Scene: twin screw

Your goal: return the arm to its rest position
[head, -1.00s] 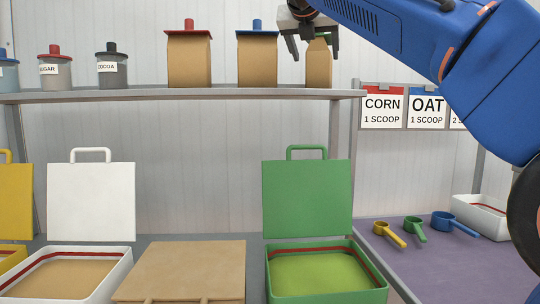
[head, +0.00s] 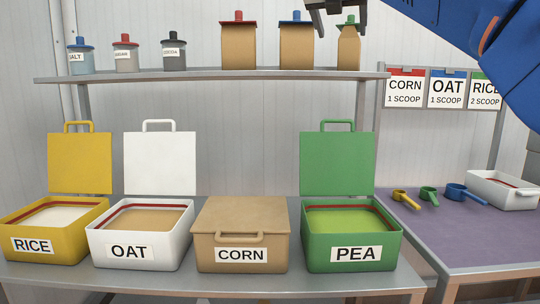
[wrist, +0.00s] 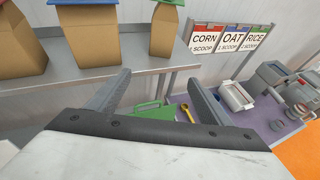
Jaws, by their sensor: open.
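My gripper (head: 340,22) is at the top edge of the head view, partly cut off, in front of the green-topped paper bag (head: 348,50) on the shelf. In the wrist view my gripper (wrist: 158,88) has its two dark fingers spread wide with nothing between them. My blue arm (head: 460,30) reaches in from the upper right. Past the fingers, the green bin and a yellow scoop (wrist: 186,113) show far below in the wrist view.
A metal shelf (head: 200,76) carries several jars and bags. Below stand the open RICE (head: 33,246), OAT (head: 130,251) and PEA (head: 355,254) bins and the closed CORN bin (head: 241,254). Scoops and a white tray (head: 505,194) rest on the purple mat (head: 440,231).

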